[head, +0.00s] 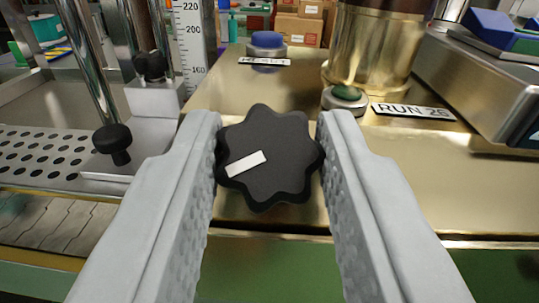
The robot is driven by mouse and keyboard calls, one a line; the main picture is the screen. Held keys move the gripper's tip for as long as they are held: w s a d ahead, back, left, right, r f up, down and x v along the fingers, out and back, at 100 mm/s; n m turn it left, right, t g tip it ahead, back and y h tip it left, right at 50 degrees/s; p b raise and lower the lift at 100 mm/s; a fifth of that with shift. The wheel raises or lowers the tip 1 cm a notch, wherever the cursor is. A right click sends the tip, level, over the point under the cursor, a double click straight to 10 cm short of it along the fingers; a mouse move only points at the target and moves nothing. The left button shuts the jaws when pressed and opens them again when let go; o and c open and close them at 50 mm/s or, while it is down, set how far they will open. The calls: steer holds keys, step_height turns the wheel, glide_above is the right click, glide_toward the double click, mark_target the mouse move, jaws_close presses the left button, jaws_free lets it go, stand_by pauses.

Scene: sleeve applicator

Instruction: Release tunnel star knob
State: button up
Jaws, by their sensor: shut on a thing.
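The tunnel star knob (275,185) is a black lobed knob with a white bar mark on its face. The mark tilts, its right end higher than its left. The knob sits at the front edge of a brass-coloured machine deck in the middle of the head view. My gripper (270,158) is shut on the knob, with one grey finger against its left side and one against its right. The knob's shaft and mount are hidden behind it.
A brass cylinder (374,50) rises behind. At left are a smaller black knob (113,138), a perforated tray (55,160) and a height scale (194,45).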

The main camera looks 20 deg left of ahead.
steer(key=shift+n, duration=0.3)
steer(key=n+g+y, duration=0.1)
steer(key=n, duration=0.1)
steer(key=n+g+y, duration=0.2)
steer(key=n, duration=0.1)
steer(key=n+g+y, duration=0.1)
steer(key=n+y, duration=0.1)
steer(key=shift+w+d+n+g, duration=0.2)
steer(key=shift+d+n+g, duration=0.1)
steer(key=shift+g, duration=0.1)
steer(key=n+g, duration=0.3)
steer(key=n+g+y, duration=0.1)
steer(key=n+g, duration=0.1)
steer(key=n, duration=0.2)
steer(key=shift+w+r+g, duration=0.15)
steer(key=shift+g, duration=0.25)
steer(key=o, duration=1)
steer(key=shift+c, duration=0.2)
steer(key=v, duration=1.7)
steer(key=shift+w+d, duration=0.25)
steer(key=shift+d, duration=0.1)
